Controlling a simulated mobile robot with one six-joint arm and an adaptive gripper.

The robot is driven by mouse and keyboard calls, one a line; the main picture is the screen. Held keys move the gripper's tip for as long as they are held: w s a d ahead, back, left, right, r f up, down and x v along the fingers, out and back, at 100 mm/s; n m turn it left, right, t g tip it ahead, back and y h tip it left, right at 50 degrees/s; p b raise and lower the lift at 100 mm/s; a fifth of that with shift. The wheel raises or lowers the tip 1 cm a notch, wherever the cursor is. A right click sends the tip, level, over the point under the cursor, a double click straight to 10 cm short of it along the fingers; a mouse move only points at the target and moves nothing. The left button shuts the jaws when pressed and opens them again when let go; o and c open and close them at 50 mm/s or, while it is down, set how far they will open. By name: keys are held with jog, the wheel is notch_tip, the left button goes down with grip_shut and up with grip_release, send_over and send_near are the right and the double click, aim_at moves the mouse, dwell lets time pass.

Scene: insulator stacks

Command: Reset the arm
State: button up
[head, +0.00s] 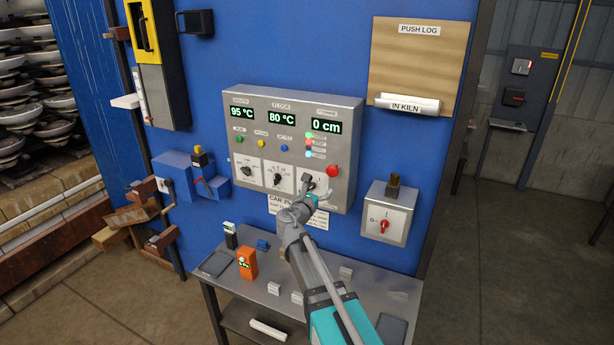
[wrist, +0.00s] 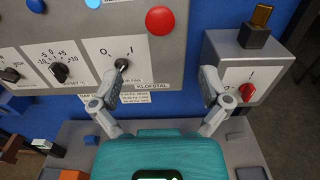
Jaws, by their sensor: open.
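My arm reaches up from the lower right of the head view to the grey control panel (head: 240,160). My gripper (head: 316,188) is in front of the panel's lower right part. In the wrist view my gripper (wrist: 158,84) is open, its two fingers wide apart with nothing between them. The left finger overlaps the panel just below a small black 0/1 switch (wrist: 121,65). I cannot tell whether it touches the panel. The right finger overlaps the left edge of a separate grey box with a red switch (wrist: 247,91).
A red button (head: 332,171) sits above my gripper on the panel. The box with the red switch (head: 383,225) is mounted to the right. Below, a metal table (head: 330,285) holds an orange meter (head: 247,263) and several small blocks. Blue wall left of the panel carries levers.

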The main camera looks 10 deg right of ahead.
jog(key=s+d+f+m+g+y+b, duration=0.1)
jog(key=s+d+f+m+g+b, duration=0.1)
jog(key=s+d+f+m+g, duration=0.45)
jog(key=s+d+f+m+g+y+b, duration=0.1)
jog(key=s+f+m+g+b, duration=0.15)
jog(key=s+f+m, duration=0.65)
jog(key=s+a+f+m+g+y+b, duration=0.3)
jog(key=s+a+f+m+g+y, duration=0.3)
jog(key=s+f+m, duration=0.5)
jog(key=s+a+m+y, duration=0.1)
jog(key=m+y, duration=0.1)
jog(key=shift+a+m, duration=0.2)
jog(key=shift+m, duration=0.15)
